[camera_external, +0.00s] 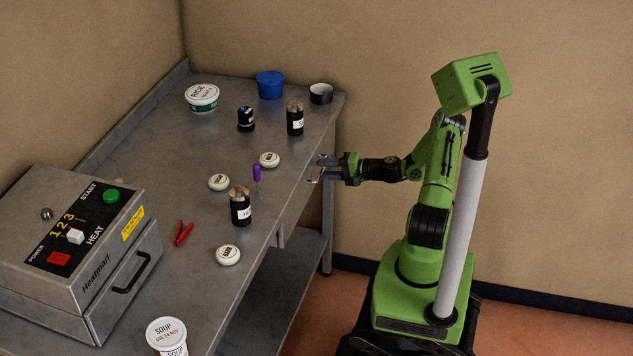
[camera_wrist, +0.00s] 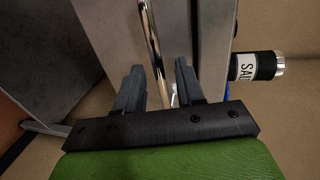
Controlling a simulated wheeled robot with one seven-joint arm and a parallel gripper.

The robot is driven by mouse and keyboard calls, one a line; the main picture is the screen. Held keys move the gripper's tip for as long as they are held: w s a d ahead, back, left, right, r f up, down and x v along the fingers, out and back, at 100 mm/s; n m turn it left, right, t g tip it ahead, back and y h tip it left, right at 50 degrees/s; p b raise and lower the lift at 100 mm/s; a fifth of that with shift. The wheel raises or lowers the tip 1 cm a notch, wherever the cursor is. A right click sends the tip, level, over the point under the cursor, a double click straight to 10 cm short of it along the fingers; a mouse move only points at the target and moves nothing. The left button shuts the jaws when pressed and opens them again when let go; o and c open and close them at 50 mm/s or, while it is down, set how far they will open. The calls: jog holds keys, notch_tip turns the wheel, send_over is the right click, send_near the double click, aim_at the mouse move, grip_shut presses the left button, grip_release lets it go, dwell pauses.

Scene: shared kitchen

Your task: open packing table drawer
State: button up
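The grey metal packing table (camera_external: 150,150) has its drawer front (camera_external: 296,212) under the right edge of the tabletop. The drawer looks flush with the table in the external view. My gripper (camera_external: 319,170) is at this edge, level with the drawer. In the wrist view the shiny bar handle (camera_wrist: 154,45) runs along the grey drawer front (camera_wrist: 108,35) and down between my two fingers (camera_wrist: 158,88). The fingers are apart, with a gap on both sides of the handle. Whether either finger touches the handle is hard to tell.
A dark jar with a white label (camera_wrist: 254,66) stands on the tabletop beside my gripper. The table also holds jars, white lids, a purple item (camera_external: 256,173), red pliers (camera_external: 182,233) and a heater box (camera_external: 75,250).

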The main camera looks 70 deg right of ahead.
grip_shut()
jog(key=shift+s, duration=0.1)
jog(key=f+v, duration=0.2)
jog(key=v, duration=0.9)
jog(key=s+f+v, duration=0.1)
jog(key=f+v, duration=0.1)
jog(key=v, duration=0.9)
jog(key=shift+s+f+p, duration=0.3)
jog(key=shift+p, duration=0.15)
grip_release()
jog(key=p+v, duration=0.3)
jog(key=v, duration=1.2)
jog(key=shift+s+p, duration=0.35)
